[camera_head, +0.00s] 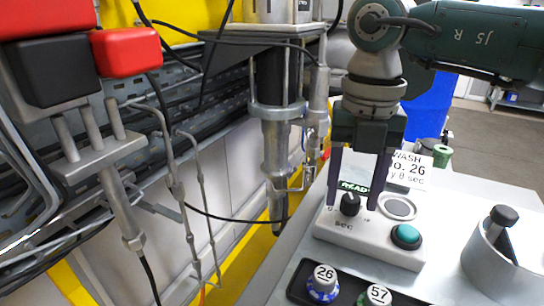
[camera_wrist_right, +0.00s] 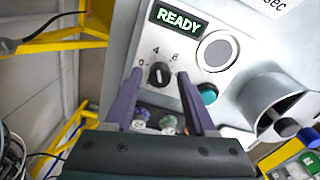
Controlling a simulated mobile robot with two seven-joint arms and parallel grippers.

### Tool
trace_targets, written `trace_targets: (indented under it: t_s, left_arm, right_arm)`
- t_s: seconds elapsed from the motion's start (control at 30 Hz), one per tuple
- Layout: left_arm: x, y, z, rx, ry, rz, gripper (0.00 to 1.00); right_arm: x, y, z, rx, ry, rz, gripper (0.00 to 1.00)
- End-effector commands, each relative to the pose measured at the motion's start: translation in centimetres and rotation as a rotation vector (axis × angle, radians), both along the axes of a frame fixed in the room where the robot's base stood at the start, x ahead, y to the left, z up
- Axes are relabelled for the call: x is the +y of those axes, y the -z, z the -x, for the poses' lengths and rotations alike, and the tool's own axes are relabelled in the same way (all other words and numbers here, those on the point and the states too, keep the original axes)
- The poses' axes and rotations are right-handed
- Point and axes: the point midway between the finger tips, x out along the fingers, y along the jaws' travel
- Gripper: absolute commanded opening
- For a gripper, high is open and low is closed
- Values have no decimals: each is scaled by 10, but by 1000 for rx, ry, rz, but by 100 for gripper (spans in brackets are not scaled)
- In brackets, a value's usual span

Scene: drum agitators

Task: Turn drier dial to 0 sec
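The drier dial (camera_head: 350,204) is a small black knob on a pale control box (camera_head: 368,252), with "sec" printed below it. In the right wrist view the dial (camera_wrist_right: 159,74) has the marks 0, 4 and 8 around it, and its pointer seems to face up near the 4. My right gripper (camera_head: 352,206) reaches down from above with its purple fingers apart, one on each side of the dial. In the wrist view the open fingers (camera_wrist_right: 160,76) straddle the knob with visible gaps; whether either touches it is unclear. My left gripper is not in view.
A lit READY display (camera_wrist_right: 180,19), a round grey disc (camera_wrist_right: 217,51) and a green button (camera_head: 406,236) share the box. A sign (camera_head: 409,170) reads "WASH No. 26", "8 sec". Capped vials 26 (camera_head: 324,283) and 57 (camera_head: 375,297) stand in front; a metal cylinder (camera_head: 508,262) stands right.

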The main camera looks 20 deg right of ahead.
Motion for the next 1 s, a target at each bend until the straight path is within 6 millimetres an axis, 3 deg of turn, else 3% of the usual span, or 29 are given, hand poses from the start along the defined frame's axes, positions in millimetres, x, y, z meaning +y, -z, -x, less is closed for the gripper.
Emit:
trace_targets:
  t_s: [0.07,0.47,1.0]
  left_arm:
    - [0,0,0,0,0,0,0]
    - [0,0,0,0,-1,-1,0]
    - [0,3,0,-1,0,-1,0]
  right_arm:
    - [0,0,0,0,0,0,46]
    - [0,-1,0,-1,0,-1,1]
    - [0,0,-1,-2,-49,-1,0]
